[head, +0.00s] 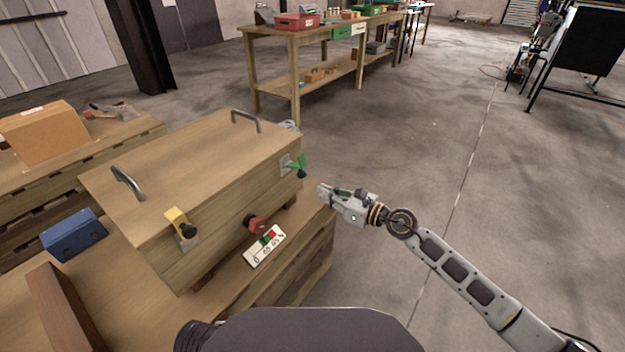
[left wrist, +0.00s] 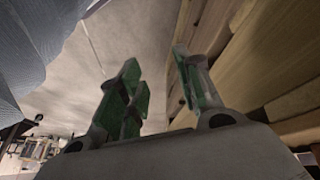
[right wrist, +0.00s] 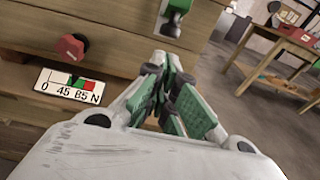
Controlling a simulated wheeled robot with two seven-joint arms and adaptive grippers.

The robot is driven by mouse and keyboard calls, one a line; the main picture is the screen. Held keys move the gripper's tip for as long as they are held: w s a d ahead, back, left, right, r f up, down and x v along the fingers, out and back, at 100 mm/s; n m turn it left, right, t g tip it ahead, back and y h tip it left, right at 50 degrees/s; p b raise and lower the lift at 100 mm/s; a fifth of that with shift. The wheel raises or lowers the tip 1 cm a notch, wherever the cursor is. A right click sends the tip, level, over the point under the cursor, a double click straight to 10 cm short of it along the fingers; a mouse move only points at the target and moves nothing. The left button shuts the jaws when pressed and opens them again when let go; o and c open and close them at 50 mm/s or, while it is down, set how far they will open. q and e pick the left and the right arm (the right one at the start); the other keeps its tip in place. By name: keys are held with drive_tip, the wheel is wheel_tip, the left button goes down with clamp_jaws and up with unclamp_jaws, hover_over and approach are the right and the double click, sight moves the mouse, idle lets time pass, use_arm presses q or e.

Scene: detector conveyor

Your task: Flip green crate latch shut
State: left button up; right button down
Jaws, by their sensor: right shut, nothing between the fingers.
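The wooden crate (head: 225,185) stands on a pallet-like wooden base. Its green latch (head: 296,164) is at the right end of the front face, on a grey plate; it also shows at the top of the right wrist view (right wrist: 176,14). A yellow latch (head: 181,224) sits at the left end of the same face. My right gripper (head: 324,192) is shut and empty, just right of the crate and below the green latch, apart from it. My left gripper (left wrist: 150,85) is outside the head view; its fingers are apart in the left wrist view with nothing visible between them.
A blue block (head: 73,235) and a brown bar (head: 62,310) lie at left. A workbench (head: 300,40) stands behind.

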sight(304, 176)
drive_tip(key=w+a, duration=0.1)
drive_tip(key=w+a+r, duration=0.1)
drive_tip(key=a+r, duration=0.1)
drive_tip(key=a, duration=0.1)
drive_tip(key=shift+w+r, duration=0.25)
drive_tip(key=shift+w, duration=0.15)
drive_tip(key=shift+w+r, duration=0.1)
drive_tip(key=shift+r, duration=0.25)
use_arm(q)
drive_tip(key=shift+w+r, duration=0.15)
drive_tip(key=shift+r, duration=0.25)
use_arm(e)
drive_tip(key=shift+a+r, duration=0.1)
use_arm(q)
drive_tip(key=shift+f, duration=0.15)
